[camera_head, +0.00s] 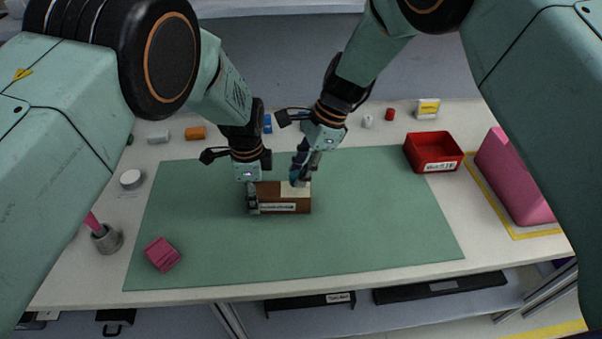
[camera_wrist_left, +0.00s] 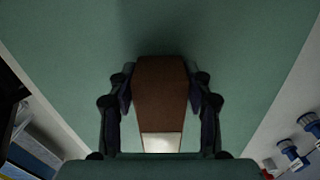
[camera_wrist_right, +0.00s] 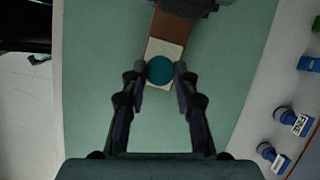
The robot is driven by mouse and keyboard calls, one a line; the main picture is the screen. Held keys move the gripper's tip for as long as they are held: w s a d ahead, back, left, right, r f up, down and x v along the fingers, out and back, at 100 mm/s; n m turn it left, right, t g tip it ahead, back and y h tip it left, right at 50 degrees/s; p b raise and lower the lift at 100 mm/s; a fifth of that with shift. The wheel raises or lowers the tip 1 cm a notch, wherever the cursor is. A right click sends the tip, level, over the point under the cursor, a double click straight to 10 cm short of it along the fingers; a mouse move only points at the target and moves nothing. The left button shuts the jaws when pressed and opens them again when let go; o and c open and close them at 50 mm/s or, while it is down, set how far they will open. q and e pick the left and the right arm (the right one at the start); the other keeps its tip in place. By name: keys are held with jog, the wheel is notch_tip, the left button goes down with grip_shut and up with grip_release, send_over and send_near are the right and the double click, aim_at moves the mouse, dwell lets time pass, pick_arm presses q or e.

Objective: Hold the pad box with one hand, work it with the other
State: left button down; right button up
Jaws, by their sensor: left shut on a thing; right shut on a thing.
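The pad box is a brown block (camera_head: 270,204) with a cream pad area (camera_head: 295,190) on its right part and a white label on its front. It lies on the green mat (camera_head: 350,240). My left gripper (camera_head: 252,199) is shut on its left end; the left wrist view shows the brown top (camera_wrist_left: 160,85) between both fingers. My right gripper (camera_head: 299,178) is over the cream part, shut on a teal round piece (camera_wrist_right: 160,70). That piece appears over the cream surface; I cannot tell whether they touch.
A pink ridged block (camera_head: 162,254) lies on the mat at front left. A red tray (camera_head: 434,151) and a large pink bin (camera_head: 515,180) stand at the right. Blue labelled stamps (camera_wrist_right: 291,121) stand off the mat. A grey cup (camera_head: 106,239) is at the left edge. The mat's front right is clear.

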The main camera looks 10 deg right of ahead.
aim_at(291, 176)
jog(key=shift+r, duration=1.9)
pick_arm(q)
jog(key=shift+c, duration=2.4)
grip_release()
jog(key=shift+r, duration=0.1)
pick_arm(e)
jog(key=shift+r, duration=0.1)
